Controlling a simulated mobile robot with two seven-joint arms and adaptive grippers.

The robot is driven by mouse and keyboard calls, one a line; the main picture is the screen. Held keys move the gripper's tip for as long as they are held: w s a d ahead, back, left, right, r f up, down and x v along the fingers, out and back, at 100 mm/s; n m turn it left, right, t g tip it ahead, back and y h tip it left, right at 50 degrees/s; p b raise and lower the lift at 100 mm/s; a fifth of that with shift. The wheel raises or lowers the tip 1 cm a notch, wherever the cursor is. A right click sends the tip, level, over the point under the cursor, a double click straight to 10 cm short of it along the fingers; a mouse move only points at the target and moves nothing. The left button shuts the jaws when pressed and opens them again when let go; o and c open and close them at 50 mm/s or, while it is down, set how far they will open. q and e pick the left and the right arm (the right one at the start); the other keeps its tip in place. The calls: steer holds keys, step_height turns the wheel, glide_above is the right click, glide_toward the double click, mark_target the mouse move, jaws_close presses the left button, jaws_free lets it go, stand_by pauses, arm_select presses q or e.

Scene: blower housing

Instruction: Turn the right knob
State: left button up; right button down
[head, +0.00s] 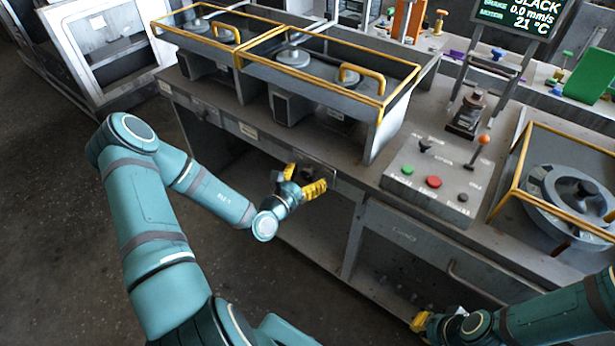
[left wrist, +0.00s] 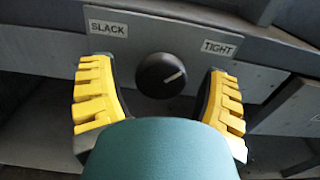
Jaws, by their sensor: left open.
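A round black knob (left wrist: 161,75) sits on a grey plate (left wrist: 150,45) between a SLACK label on the left and a TIGHT label on the right. Its white mark points right and slightly up, towards the TIGHT side. In the head view the knob (head: 307,174) is small and dark on the bench front. My left gripper (head: 306,177) is open in front of it, with one yellow finger on each side. In the left wrist view gaps show between both fingers and the knob. My right gripper (head: 420,321) is at the bottom edge, partly hidden, its opening unclear.
Yellow-railed frames (head: 330,75) stand on the bench above the knob. A control box (head: 440,180) with green and red buttons, a black selector and an orange-tipped lever is to the right. A display (head: 522,16) stands behind it. Open floor lies at left.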

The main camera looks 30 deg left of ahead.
arm_select(q)
steer(key=c, duration=1.2)
steer(key=m+p, duration=0.2)
steer(key=shift+r+p, duration=0.2)
steer(key=shift+p, duration=0.15)
steer(key=shift+m+p, duration=0.75)
steer(key=shift+m, duration=0.35)
steer(key=m+p, duration=0.1)
steer(key=m, duration=0.2)
steer(key=shift+m+p, duration=0.3)
steer(key=shift+p, duration=0.1)
steer(key=shift+a+f+m+p, duration=0.15)
steer(key=shift+m+p, duration=0.4)
steer(key=shift+m, duration=1.35)
